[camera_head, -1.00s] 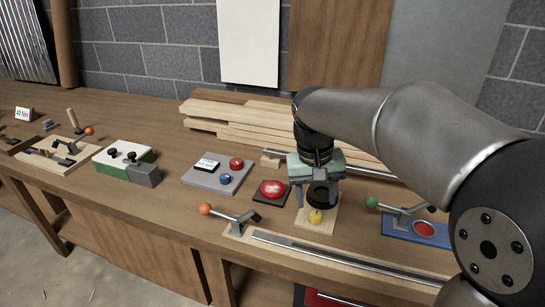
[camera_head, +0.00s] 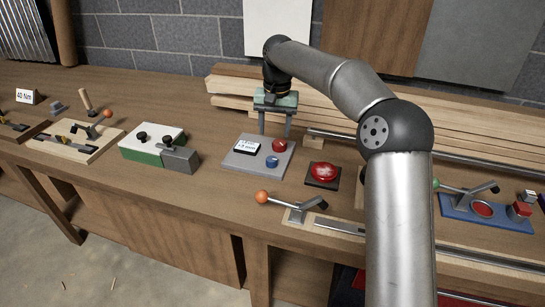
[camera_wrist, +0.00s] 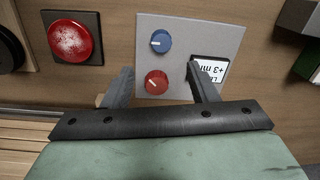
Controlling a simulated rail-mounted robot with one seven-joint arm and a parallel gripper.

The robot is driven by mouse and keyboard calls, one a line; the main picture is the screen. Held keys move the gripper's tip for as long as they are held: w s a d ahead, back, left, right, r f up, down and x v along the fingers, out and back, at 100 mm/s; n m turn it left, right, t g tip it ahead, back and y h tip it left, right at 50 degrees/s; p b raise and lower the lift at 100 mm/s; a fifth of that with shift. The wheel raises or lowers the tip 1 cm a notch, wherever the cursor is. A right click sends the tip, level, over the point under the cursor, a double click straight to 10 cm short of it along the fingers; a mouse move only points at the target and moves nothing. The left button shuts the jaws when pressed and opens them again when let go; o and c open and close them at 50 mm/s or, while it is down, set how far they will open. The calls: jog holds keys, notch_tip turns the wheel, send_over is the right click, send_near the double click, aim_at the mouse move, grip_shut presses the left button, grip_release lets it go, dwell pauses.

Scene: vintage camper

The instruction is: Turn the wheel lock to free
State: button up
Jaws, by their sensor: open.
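A grey panel (camera_head: 248,163) on the bench carries a red knob (camera_head: 279,146), a blue knob (camera_head: 272,162) and a small white label (camera_head: 246,147). No part is readably marked as a wheel lock; I cannot tell which knob that is. My gripper (camera_head: 274,132) is open and points down over the back of the panel. In the wrist view, the red knob (camera_wrist: 157,82) lies between the spread fingers (camera_wrist: 160,70), with no visible contact. The blue knob (camera_wrist: 161,41) lies beyond the fingertips. Both knobs have white pointer marks. The label (camera_wrist: 209,70) is partly covered by one finger.
A red push button (camera_head: 323,172) stands right of the panel. A green and white block (camera_head: 152,143) stands to the left. An orange-tipped lever clamp (camera_head: 295,208) is in front, a green-tipped one (camera_head: 466,194) farther right. Stacked boards (camera_head: 350,125) lie behind.

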aim_at(272, 158)
jog(key=f, duration=1)
jog(key=shift+a+f, duration=0.25)
jog(key=shift+a, duration=0.1)
jog(key=c, duration=1)
